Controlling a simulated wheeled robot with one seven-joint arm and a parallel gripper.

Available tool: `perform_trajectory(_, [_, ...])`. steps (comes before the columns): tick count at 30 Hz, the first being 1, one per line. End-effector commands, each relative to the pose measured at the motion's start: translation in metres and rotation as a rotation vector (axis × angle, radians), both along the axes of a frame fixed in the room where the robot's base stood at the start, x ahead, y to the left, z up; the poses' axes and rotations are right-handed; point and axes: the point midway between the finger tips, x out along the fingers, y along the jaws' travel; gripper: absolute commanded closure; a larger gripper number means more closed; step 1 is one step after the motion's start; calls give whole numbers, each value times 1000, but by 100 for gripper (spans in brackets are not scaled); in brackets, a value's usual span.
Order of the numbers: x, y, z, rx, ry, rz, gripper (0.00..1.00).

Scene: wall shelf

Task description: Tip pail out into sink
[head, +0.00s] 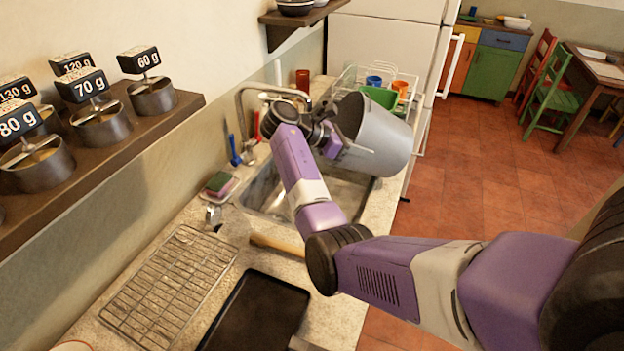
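The grey pail (385,140) is held up in the air above the right side of the sink, tilted onto its side with its dark opening facing left. The sink (349,190) is a metal basin set in the counter, partly covered by my purple arm. My gripper (333,143) is at the pail's left side, by its rim, and appears closed on it; the fingertips are partly hidden. The tap (241,100) arches over the back of the sink. I cannot see the pail's contents.
A dish rack with cups (401,87) stands behind the pail. A wire cooling rack (170,285), a dark tray (257,315) and a sponge (220,184) lie on the near counter. A wall shelf (190,103) with labelled weight pans juts out at left.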

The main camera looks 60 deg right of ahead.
Motion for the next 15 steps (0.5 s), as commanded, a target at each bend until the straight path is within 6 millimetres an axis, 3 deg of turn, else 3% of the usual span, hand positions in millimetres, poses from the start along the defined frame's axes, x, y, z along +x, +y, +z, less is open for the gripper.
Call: perform_trajectory(15, [6,3,-4,-41,61,0,100])
